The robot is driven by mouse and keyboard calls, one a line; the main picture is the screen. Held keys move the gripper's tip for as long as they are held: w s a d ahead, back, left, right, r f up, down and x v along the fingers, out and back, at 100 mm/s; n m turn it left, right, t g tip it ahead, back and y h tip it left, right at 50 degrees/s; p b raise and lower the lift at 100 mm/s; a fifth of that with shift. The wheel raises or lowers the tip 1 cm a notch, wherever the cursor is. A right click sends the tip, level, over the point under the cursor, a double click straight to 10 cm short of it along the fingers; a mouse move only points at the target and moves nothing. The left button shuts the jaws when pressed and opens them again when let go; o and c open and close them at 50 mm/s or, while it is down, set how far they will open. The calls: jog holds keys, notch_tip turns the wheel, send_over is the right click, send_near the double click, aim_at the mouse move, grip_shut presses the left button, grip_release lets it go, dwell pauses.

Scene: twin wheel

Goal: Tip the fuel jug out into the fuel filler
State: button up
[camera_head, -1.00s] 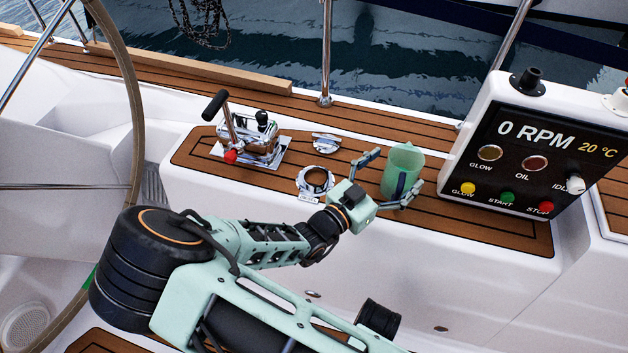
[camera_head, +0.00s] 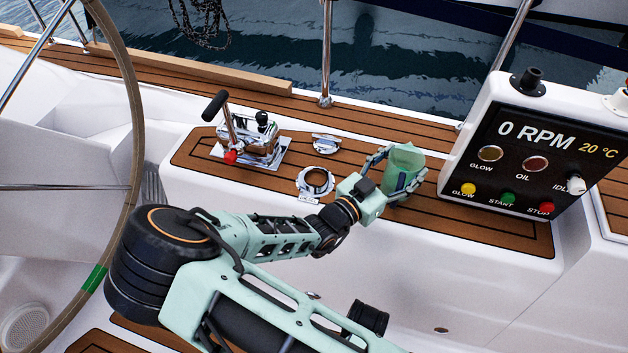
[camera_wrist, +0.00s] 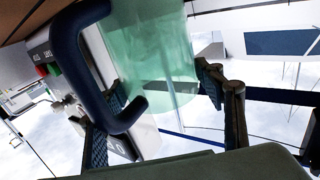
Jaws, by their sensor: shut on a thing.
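The fuel jug (camera_head: 404,160) is a translucent green jug with a dark handle, upright on the teak-topped bench at the left of the control panel. In the wrist view the jug (camera_wrist: 155,50) fills the upper middle, with its dark blue handle (camera_wrist: 68,70) toward the camera. My gripper (camera_head: 394,175) is shut on the jug, one finger on each side of it. In the wrist view a finger pad (camera_wrist: 212,82) lies against the jug's side. The fuel filler (camera_head: 315,182) is an open chrome-rimmed hole in the teak, left of my gripper.
A chrome cap (camera_head: 326,143) lies on the teak behind the filler. A throttle lever unit (camera_head: 250,140) stands to the left. The control panel (camera_head: 540,145) reads 0 RPM and stands close to the jug's right. A steel post (camera_head: 326,60) rises behind.

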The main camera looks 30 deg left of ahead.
jog(key=c, duration=0.4)
jog(key=shift+r+p, duration=1.9)
jog(key=shift+r, duration=0.65)
